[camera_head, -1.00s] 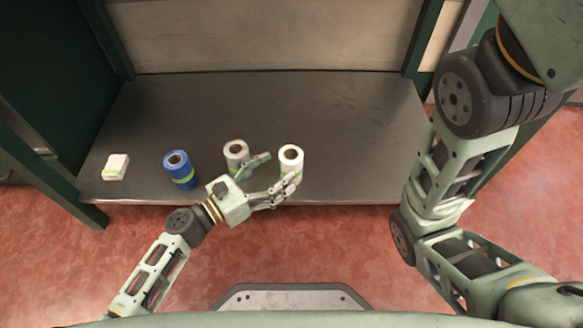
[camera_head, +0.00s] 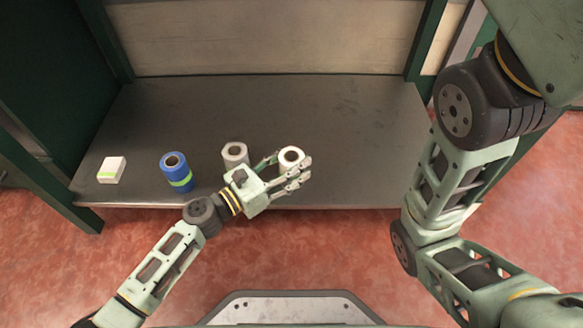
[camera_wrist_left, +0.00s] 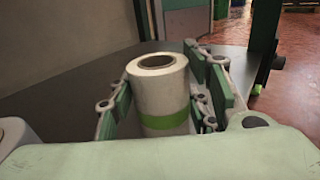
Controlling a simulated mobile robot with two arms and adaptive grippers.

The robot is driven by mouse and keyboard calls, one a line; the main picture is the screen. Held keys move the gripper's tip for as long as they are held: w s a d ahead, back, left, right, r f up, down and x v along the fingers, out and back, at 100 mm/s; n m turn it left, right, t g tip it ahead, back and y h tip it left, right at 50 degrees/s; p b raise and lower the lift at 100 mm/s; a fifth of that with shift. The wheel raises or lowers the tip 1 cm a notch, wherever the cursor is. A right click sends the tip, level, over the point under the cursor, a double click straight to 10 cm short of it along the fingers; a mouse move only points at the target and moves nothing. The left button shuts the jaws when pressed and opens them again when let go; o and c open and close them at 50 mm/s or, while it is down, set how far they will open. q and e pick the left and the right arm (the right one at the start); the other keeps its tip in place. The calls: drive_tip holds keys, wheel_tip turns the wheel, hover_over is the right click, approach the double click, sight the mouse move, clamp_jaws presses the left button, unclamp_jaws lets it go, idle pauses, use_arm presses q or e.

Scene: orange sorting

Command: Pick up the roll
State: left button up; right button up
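A white roll with a dark core (camera_head: 291,157) stands upright near the front edge of the table, the rightmost of the rolls. In the left wrist view the roll (camera_wrist_left: 158,92) shows a green band low on its side. My left gripper (camera_head: 284,168) is open around this roll, with fingers on both sides. In the wrist view the fingers (camera_wrist_left: 158,100) are close to its sides; whether they touch is hard to tell. Another white roll (camera_head: 235,154) stands to its left, partly behind my gripper. A blue roll with a green band (camera_head: 175,172) stands further left. My right gripper is out of view.
A small white box with a green stripe (camera_head: 111,170) lies at the table's left end. The dark table (camera_head: 270,105) is clear at the back and right. Green posts (camera_head: 424,50) stand at its corners. A wall panel closes its back.

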use_arm(q)
drive_tip(key=c, duration=0.5)
drive_tip(key=shift+c, duration=0.2)
